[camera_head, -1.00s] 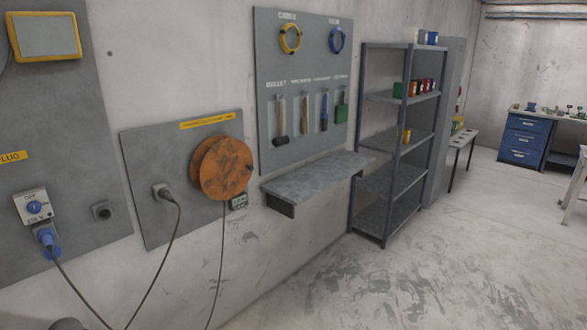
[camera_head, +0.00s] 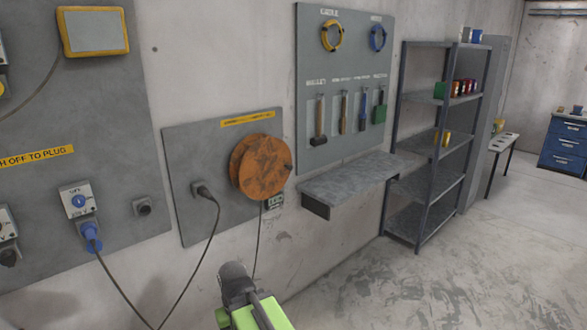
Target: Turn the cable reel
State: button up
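The cable reel (camera_head: 263,168) is an orange-brown worn disc mounted on a grey wall panel (camera_head: 182,137), left of centre. A dark cable (camera_head: 258,240) hangs down from it.
A grey wall shelf (camera_head: 347,181) juts out right of the reel, below a tool board (camera_head: 346,60). A metal rack (camera_head: 432,145) stands farther right. A plugged cable (camera_head: 201,262) loops at the lower left. The floor at lower right is clear.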

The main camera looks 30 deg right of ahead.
aim_at(260, 164)
jog(key=u, duration=0.05)
jog(key=i, duration=0.95)
